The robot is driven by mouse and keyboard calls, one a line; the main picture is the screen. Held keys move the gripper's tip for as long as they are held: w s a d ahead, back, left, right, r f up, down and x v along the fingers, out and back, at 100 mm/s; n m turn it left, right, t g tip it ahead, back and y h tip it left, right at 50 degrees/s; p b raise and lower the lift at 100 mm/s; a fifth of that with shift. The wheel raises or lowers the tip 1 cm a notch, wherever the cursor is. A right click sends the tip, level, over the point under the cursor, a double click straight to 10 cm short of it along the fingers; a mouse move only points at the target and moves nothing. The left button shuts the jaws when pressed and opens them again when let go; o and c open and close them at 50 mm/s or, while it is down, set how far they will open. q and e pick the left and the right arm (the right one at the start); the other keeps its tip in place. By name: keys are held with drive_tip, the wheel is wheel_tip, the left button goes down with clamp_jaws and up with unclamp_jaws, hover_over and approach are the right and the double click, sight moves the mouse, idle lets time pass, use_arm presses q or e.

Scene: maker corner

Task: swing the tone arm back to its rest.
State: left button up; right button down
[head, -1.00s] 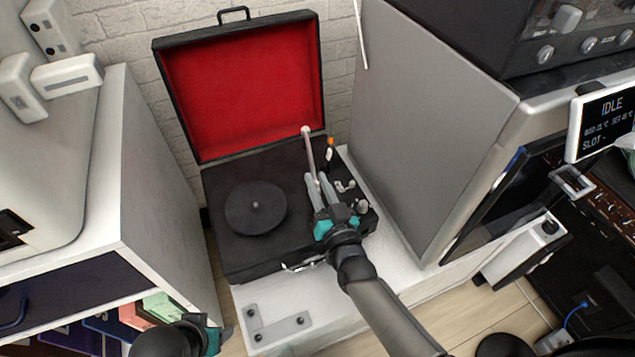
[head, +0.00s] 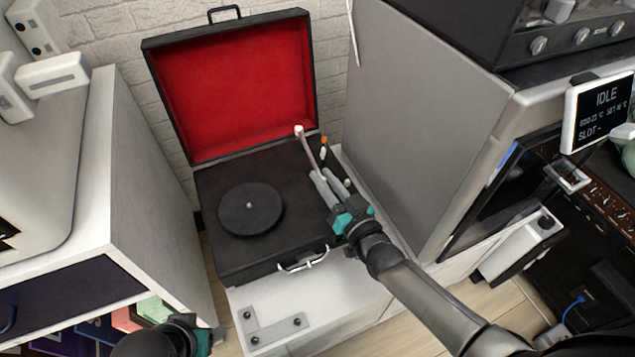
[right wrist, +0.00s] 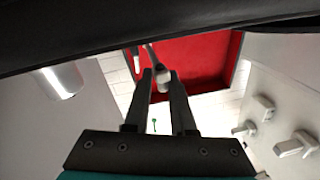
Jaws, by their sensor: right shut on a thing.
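The thin pale tone arm (head: 308,151) runs from its white-ended back part down to my right gripper, on the right side of the black record player (head: 235,262), clear of the platter (head: 250,210). My right gripper (head: 324,177) is shut on the tone arm's front end. In the right wrist view, the whitish end of the tone arm (right wrist: 163,78) sits between its two dark fingers (right wrist: 162,82). I cannot make out the rest, near or behind my fingers. My left gripper (head: 204,340) is low at the lower left, apart from the player; its fingers are not clear.
The player's open lid (head: 238,90), lined red, stands behind. A small orange-tipped part (head: 324,146) is right of the tone arm's back end. A tall grey cabinet (head: 425,130) stands close on the right, a white cabinet (head: 150,200) on the left.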

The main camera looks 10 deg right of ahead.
use_arm(q)
drive_tip(key=shift+r+b, duration=0.4)
drive_tip(key=shift+r, duration=0.6)
use_arm(e)
drive_tip(key=shift+w+d+n+g+y, duration=0.1)
drive_tip(key=shift+d+n+g+y, duration=0.2)
drive_tip(key=shift+d+n+y, duration=0.3)
drive_tip(key=c, duration=0.9)
unclamp_jaws()
drive_tip(key=shift+o, duration=0.2)
use_arm(q)
drive_tip(key=shift+w, duration=0.1)
use_arm(e)
drive_tip(key=shift+d, duration=0.1)
drive_tip(key=shift+s+d, duration=0.1)
drive_tip(key=shift+s, duration=0.2)
use_arm(q)
wheel_tip(320, 180, down, 10)
drive_tip(key=s+g+p, duration=0.1)
drive_tip(key=s+p, duration=0.2)
drive_tip(key=p, duration=0.2)
drive_tip(key=shift+a, duration=0.15)
use_arm(e)
drive_tip(key=v, duration=1.4)
drive_tip(key=shift+s+d, duration=0.2)
drive_tip(key=shift+s, duration=0.05)
